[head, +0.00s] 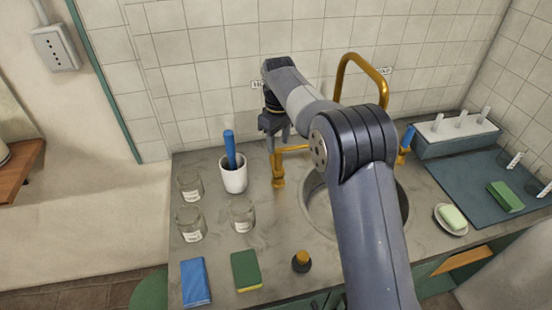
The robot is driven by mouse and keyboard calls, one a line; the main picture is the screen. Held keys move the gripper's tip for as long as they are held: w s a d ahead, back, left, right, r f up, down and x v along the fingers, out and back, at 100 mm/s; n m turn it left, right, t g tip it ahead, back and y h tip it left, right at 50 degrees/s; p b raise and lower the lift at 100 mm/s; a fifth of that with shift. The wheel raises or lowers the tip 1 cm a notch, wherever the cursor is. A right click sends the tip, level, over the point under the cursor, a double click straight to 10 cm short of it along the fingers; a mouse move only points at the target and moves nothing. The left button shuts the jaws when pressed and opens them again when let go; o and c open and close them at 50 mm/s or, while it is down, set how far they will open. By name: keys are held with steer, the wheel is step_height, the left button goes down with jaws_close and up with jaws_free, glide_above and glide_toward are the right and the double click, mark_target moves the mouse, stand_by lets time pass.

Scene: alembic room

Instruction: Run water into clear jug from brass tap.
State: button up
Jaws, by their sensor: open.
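The brass tap (347,72) arches up from the back of the counter, its lower part hidden by my arm. A brass valve (278,168) stands at the left of the sink, with a horizontal brass pipe running right from it. Another brass fitting with a blue handle (407,138) stands to the right. My gripper (277,138) is open and points down just above the left valve; I cannot tell whether it touches. The sink (313,205) is mostly covered by my arm. I cannot make out a clear jug or running water; the sink's middle is hidden.
Three clear labelled jars (191,222) and a white cup (233,178) with a blue-handled tool stand left. In front lie a blue packet (195,281), a green sponge (246,271) and a small orange-capped bottle (301,262). A soap dish (464,229) and rack (455,137) stand right.

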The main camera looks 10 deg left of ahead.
mark_target(278, 161)
step_height(278, 161, down, 8)
steer(key=shift+f+p, duration=0.2)
steer(key=shift+p, duration=0.35)
jaws_close()
stand_by(0.3)
